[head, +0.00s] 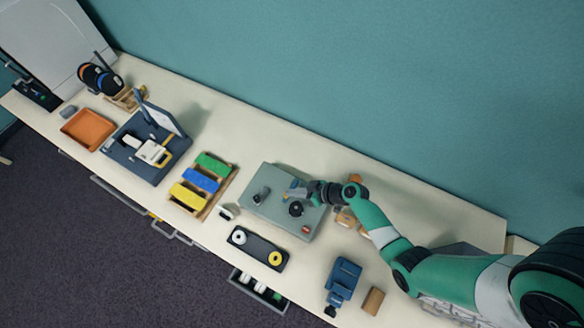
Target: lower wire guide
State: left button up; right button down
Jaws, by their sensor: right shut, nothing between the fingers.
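A grey-green box-shaped device (274,222) sits on the table right of centre. On its top are a small dark upright part (261,195) at the left, a round black knob (296,209) and a small red mark near the right corner. I cannot tell for certain which part is the wire guide. My right gripper (298,192) is over the back right part of the device, just behind the knob. It is shut with nothing in it, and it hides part of the device's top. I cannot tell whether it touches the device. My left gripper is out of view.
A black tray (257,251) with white and yellow rolls lies in front. Green, blue and yellow blocks (201,180) lie on a wooden rack to the left. A blue tool (342,281) and a brown block (373,300) stand front right.

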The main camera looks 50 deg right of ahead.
jog(key=shift+a+f+n+h, duration=0.35)
jog(key=shift+f+n+h, duration=0.05)
jog(key=shift+f+h, duration=0.1)
jog(key=shift+s+a+f+h+b, duration=0.1)
jog(key=shift+a+f+h+b, duration=0.2)
jog(key=shift+b, duration=0.25)
jog(key=shift+f+b, duration=0.15)
jog(key=shift+b, duration=0.2)
jog(key=shift+r, duration=0.2)
